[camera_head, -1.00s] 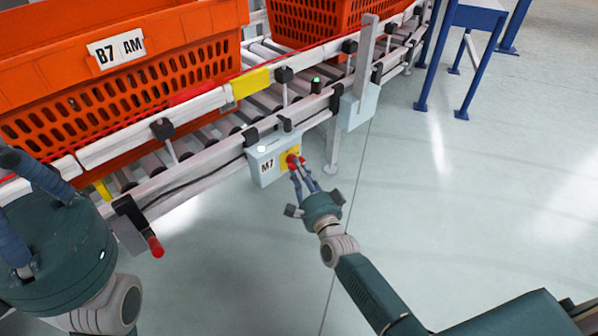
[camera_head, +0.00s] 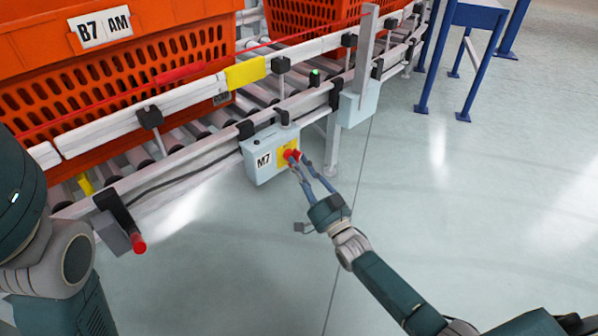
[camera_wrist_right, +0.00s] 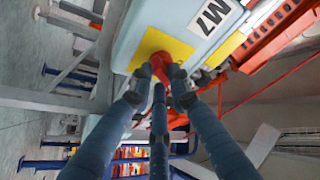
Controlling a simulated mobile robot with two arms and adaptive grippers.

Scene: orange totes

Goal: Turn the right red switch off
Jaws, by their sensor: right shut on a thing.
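The right red switch (camera_head: 290,154) sits on a yellow plate on the front of a pale blue box marked M7 (camera_head: 262,162), fixed to the conveyor's side rail. My right gripper (camera_head: 297,160) reaches it from the lower right, and its fingers are closed around the switch. In the right wrist view the red switch (camera_wrist_right: 160,66) shows between the blue fingertips (camera_wrist_right: 158,82), partly hidden by them. The switch's exact angle cannot be told. My left gripper is out of view; only part of my left arm shows at the left edge.
Orange totes (camera_head: 120,75) stand on the roller conveyor, one labelled B7 AM. A red-tipped handle (camera_head: 138,243) juts from the rail at the lower left. Blue table legs (camera_head: 470,75) stand at the upper right.

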